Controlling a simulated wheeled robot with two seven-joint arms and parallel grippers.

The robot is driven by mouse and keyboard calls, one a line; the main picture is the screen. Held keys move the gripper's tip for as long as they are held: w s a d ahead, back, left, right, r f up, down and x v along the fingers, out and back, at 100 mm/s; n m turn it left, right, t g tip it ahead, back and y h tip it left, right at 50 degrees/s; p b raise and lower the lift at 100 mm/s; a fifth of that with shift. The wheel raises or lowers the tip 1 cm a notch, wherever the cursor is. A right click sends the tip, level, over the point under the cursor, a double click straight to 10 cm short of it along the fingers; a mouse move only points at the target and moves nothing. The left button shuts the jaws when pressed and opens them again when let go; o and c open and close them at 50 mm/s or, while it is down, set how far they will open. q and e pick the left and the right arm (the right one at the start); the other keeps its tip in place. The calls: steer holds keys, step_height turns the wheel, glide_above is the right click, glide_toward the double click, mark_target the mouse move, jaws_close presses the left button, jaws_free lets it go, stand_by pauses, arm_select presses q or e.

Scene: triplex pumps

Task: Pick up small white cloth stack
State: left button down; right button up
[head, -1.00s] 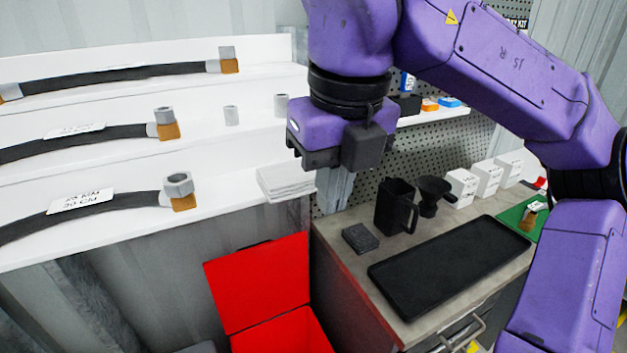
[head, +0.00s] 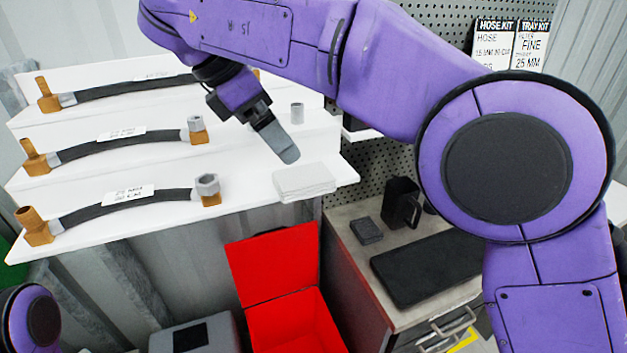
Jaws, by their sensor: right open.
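The small white cloth stack (head: 305,181) lies folded on the right end of the lowest white shelf step, close to its front edge. My right gripper (head: 287,156) hangs just above and behind the stack's left part. It is open and empty, with its grey fingers pointing down to the right; one finger hides most of the other. A small gap seems to lie between the fingertips and the cloth. Part of my left arm (head: 32,318) shows at the bottom left corner, but its gripper is out of view.
Hoses with brass fittings (head: 125,200) lie on the stepped white shelves to the left. An open red box (head: 275,265) stands below the shelf. A workbench at right holds a black tray (head: 430,267), a dark block (head: 366,231) and a black jug (head: 401,203).

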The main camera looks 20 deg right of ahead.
mark_target(302, 175)
steer(key=x, duration=0.9)
steer(key=shift+w+a+f, duration=0.25)
steer(key=shift+w+f, duration=0.15)
steer(key=shift+f, duration=0.1)
steer(key=shift+s+a, duration=0.1)
steer(key=shift+f+b, duration=0.1)
steer(key=shift+b, duration=0.2)
steer(key=shift+c, duration=0.3)
steer(key=c, duration=0.9)
